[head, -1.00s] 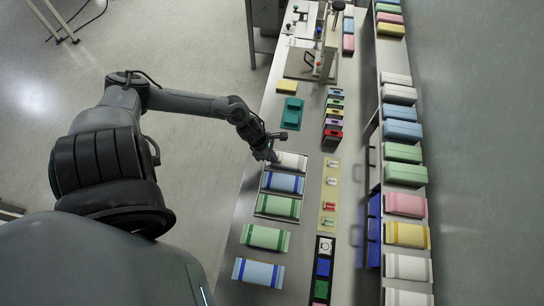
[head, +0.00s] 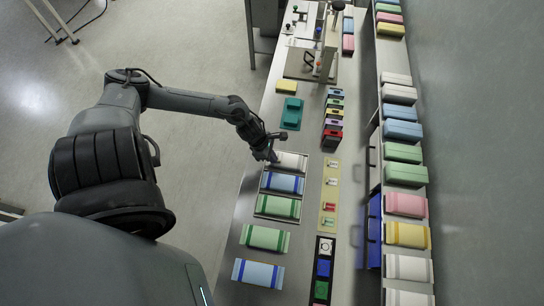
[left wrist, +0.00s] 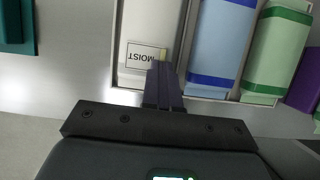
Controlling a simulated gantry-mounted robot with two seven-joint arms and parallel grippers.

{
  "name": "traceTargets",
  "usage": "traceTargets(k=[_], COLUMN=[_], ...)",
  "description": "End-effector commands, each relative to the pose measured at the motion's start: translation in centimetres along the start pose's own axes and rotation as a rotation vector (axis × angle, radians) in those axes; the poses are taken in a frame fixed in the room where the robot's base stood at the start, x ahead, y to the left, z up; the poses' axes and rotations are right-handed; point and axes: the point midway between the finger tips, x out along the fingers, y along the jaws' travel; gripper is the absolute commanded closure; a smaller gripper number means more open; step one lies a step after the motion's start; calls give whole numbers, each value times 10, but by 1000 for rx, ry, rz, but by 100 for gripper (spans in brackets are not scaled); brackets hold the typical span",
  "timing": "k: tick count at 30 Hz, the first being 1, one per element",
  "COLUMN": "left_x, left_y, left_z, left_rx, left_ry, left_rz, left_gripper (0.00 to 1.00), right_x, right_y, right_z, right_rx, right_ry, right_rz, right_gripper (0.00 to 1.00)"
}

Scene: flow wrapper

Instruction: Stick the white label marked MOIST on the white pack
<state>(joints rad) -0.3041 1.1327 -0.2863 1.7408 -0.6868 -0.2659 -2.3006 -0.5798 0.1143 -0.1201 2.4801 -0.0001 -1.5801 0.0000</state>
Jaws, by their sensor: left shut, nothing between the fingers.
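The white pack (head: 291,160) lies in the far end of a tray on the bench, and it also shows at the top of the left wrist view (left wrist: 150,22). The white label marked MOIST (left wrist: 140,55) lies flat on the pack near its end, upside down in the left wrist view, with a small yellowish strip at one edge. My right gripper is out of view.
A blue pack (head: 282,184) and a green pack (head: 278,207) lie beside the white one in the tray. A yellow strip (head: 329,195) with small labels is to the right. A teal block (head: 291,112) stands farther back. Shelved packs (head: 404,175) line the right side.

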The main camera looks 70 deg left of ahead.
Motion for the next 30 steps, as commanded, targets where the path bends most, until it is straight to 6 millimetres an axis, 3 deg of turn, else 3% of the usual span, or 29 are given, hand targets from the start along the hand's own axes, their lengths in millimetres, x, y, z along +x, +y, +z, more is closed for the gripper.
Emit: traceTargets(k=[8, 14, 23, 30], left_x=[1, 1, -1, -21], left_y=[-1, -1, 0, 0], left_z=[-3, -3, -2, -3], left_rx=[-2, -2, -1, 2], left_ry=[6, 5, 3, 7], left_rz=[-1, -1, 0, 1], left_gripper=[100, 71, 71, 71], right_x=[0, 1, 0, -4], right_y=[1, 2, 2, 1], right_z=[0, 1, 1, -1], right_rx=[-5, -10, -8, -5], right_ry=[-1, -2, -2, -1], right_rz=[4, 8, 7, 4], right_gripper=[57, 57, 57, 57])
